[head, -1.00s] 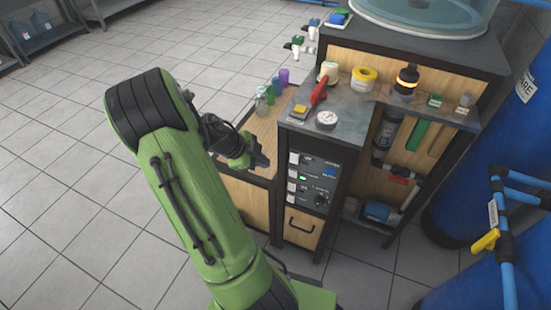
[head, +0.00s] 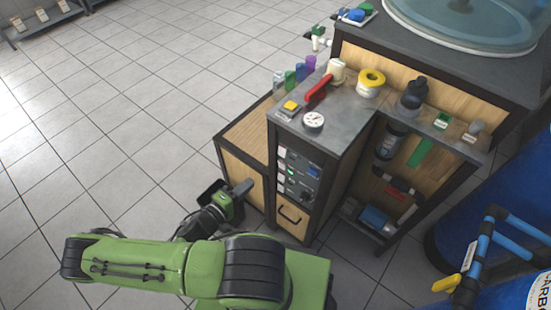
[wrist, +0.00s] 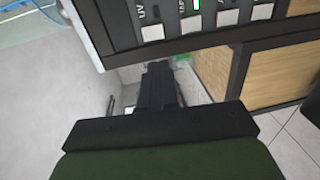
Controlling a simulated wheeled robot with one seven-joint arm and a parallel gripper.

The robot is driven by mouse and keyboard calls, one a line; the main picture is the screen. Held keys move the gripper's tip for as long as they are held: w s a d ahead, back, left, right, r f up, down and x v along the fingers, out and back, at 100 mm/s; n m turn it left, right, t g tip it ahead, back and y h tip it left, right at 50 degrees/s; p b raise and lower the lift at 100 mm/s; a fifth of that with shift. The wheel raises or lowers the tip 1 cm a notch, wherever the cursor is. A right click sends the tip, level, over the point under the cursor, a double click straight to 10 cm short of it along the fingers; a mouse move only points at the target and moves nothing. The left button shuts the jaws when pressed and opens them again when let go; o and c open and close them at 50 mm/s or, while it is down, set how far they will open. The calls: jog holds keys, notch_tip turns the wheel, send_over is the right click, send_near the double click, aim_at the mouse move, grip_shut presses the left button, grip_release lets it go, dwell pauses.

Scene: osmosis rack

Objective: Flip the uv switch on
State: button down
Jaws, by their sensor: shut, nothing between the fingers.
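The control panel (head: 300,172) is on the front of the rack, with a column of pale switches along its left side. In the wrist view, the letters UV stand by the leftmost switch (wrist: 152,32); which way it is set is unclear. A green light (wrist: 195,5) shows by the second switch. My gripper (head: 246,187) is shut and empty, low and left of the panel in the head view. Its fingers also show in the wrist view (wrist: 158,70), below the switch row and apart from it, as far as I can tell.
A drawer with a black handle (head: 289,214) is under the panel. The worktop above holds a red-handled tool (head: 319,90), a round gauge (head: 313,121) and a yellow roll (head: 371,79). A black-capped fitting (head: 413,92) stands on the right. Open tiled floor lies left.

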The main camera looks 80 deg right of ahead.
aim_at(281, 155)
jog(key=b+x, duration=0.1)
jog(key=x, duration=1.3)
jog(key=shift+s, duration=0.1)
